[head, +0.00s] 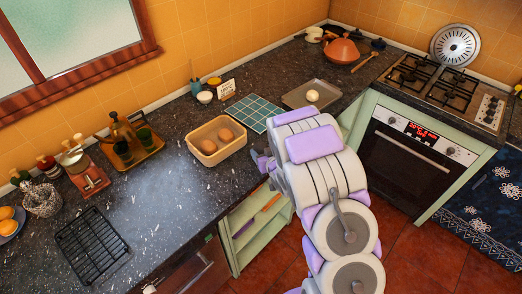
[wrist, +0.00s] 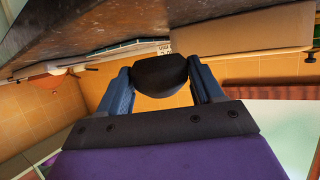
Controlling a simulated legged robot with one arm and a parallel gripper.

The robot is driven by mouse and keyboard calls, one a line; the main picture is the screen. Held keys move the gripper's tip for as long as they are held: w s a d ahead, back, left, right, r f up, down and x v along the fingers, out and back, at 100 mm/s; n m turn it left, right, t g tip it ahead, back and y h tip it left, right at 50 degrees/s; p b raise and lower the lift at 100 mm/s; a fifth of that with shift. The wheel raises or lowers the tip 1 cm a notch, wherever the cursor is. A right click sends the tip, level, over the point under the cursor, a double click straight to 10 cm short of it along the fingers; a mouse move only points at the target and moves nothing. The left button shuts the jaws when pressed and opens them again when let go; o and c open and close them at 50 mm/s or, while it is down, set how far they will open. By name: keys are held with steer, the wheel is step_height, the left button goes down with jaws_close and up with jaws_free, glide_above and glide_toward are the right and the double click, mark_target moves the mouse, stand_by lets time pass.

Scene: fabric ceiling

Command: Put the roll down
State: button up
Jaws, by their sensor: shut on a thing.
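My gripper (wrist: 159,68) is shut on a dark, rounded thing, which I take to be the roll (wrist: 160,78). It sits between the two blue fingers, backlit, so its colour and surface are hard to read. In the head view my arm hides most of the gripper (head: 262,164), which is at the counter's front edge, right of the tan basket. The held roll cannot be made out there. The tan basket (head: 194,146) holds two brown rounded things (head: 226,135). A pale round thing (head: 312,96) lies on a grey tray (head: 293,101).
The dark counter (head: 165,205) has clear room left of the basket. A blue tiled mat (head: 250,112) lies behind the gripper. A black wire rack (head: 90,243), a bottle tray (head: 135,157) and small bowls (head: 205,97) stand around. The oven (head: 410,155) is at right.

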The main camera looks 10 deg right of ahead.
mark_target(261, 147)
steer(key=w, duration=0.5)
steer(key=shift+w+d+f+b, duration=0.1)
steer(key=shift+w+f+b, duration=0.1)
steer(key=shift+w+b, duration=0.15)
steer(key=shift+f+b, duration=0.4)
steer(key=shift+f, duration=1.45)
steer(key=shift+r, duration=0.1)
steer(key=o, duration=1.1)
steer(key=shift+o, duration=0.2)
